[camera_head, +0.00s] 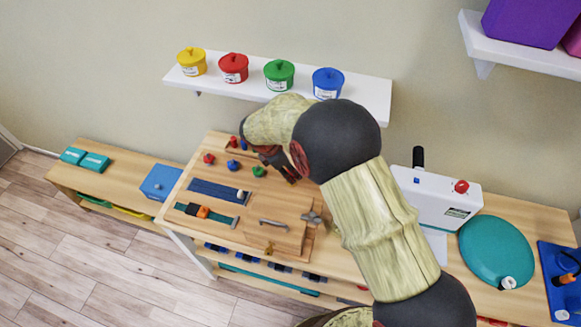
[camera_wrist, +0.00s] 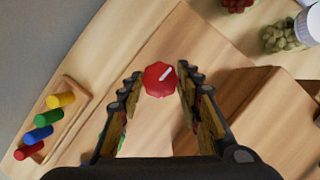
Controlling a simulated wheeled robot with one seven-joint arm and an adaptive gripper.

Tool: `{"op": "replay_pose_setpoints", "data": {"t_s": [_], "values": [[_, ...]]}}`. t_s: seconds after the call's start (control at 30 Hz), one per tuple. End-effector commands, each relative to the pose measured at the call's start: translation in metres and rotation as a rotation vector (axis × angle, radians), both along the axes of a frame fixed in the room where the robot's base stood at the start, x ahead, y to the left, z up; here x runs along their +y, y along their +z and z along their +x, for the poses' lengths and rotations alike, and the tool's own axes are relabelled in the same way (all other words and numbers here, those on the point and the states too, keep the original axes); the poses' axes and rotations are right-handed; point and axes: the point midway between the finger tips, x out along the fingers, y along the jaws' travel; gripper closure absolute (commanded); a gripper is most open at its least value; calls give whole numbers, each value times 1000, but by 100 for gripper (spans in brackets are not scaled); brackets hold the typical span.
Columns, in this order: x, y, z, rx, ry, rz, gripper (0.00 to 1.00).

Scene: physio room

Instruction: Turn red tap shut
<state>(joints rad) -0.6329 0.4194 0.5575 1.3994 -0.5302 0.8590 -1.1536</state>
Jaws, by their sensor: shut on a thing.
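The red tap (camera_wrist: 160,79) shows in the wrist view as a red, many-sided knob with a white pointer mark slanting up to the right. It sits between the fingertips of my gripper (camera_wrist: 155,90), which is shut on it. In the head view my gripper (camera_head: 285,170) reaches down over the wooden activity board (camera_head: 215,222), and I cannot make out the held tap there.
Red (camera_head: 209,158), blue (camera_head: 233,165) and green (camera_head: 259,171) knobs stand left of my gripper. A peg rack (camera_wrist: 68,85) lies at left in the wrist view. A white device (camera_head: 430,195) stands right of my arm. A shelf (camera_head: 360,92) with tubs hangs above.

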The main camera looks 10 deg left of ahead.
Motion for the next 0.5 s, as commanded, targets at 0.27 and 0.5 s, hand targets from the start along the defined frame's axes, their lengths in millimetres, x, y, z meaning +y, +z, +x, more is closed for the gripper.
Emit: {"op": "replay_pose_setpoints", "data": {"t_s": [0.27,0.5], "values": [[1,1,2,0,-220,1,91],[1,1,3,0,-344,1,91]]}}
